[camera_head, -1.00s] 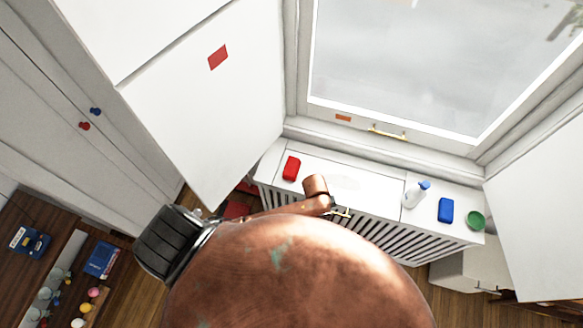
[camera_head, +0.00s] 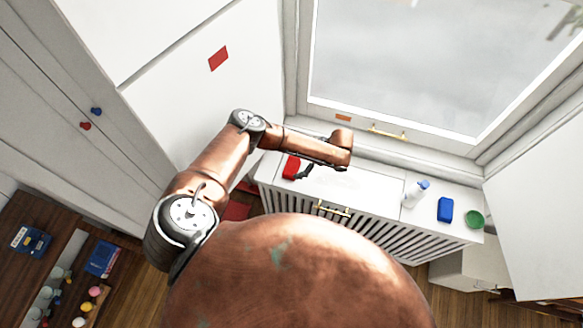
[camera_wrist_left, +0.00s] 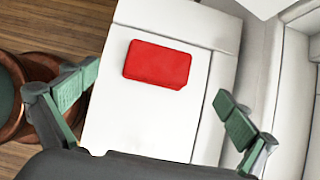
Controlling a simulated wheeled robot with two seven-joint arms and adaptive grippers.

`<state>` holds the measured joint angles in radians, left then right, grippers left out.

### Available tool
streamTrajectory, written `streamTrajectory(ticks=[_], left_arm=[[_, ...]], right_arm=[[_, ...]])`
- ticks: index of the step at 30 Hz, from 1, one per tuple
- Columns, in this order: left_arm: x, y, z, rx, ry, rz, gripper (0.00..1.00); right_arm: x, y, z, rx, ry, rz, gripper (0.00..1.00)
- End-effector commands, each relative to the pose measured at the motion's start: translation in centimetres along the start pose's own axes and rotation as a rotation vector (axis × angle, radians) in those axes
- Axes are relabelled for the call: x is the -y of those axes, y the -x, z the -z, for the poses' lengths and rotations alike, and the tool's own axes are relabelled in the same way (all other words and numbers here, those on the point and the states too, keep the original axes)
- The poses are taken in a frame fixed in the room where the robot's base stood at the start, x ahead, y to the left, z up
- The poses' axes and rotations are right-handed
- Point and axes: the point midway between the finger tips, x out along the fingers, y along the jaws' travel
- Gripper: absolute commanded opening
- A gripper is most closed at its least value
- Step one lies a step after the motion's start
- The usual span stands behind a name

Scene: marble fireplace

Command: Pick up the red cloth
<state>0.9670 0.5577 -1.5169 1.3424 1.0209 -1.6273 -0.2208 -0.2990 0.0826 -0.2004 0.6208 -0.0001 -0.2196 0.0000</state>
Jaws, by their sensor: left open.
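The red cloth (camera_head: 291,165) lies folded as a small block on the left part of the white radiator cover's top (camera_head: 370,185). In the left wrist view the red cloth (camera_wrist_left: 157,64) is fully visible, lying flat on the white surface. My left gripper (camera_head: 318,171) is over the radiator cover, just right of the cloth in the head view; a dark finger shows close beside it. In the left wrist view my left gripper (camera_wrist_left: 153,88) is open and empty, with its green-padded fingers spread wide and the cloth in the gap beyond them. My right gripper is out of view.
A white spray bottle (camera_head: 415,194), a blue block (camera_head: 445,210) and a green round item (camera_head: 474,219) stand at the cover's right end. A window (camera_head: 400,70) rises behind. A white panel (camera_head: 215,110) is close left of my arm. The cover's middle is clear.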

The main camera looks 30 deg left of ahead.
Motion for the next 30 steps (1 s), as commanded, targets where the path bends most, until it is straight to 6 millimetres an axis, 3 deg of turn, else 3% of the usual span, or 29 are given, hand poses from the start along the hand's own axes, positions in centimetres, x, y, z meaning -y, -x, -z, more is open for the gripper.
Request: streamTrajectory(ticks=[18,26,30], left_arm=[[-0.2,-7.2,-0.3,0.007,0.002,0.0,1.0],[-0.1,-7.6,-0.2,0.004,0.001,0.001,1.0],[-0.1,-7.6,-0.2,0.004,0.002,0.001,0.92]], right_arm=[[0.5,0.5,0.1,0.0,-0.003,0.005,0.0],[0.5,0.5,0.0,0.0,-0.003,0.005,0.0],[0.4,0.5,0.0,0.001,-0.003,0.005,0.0]])
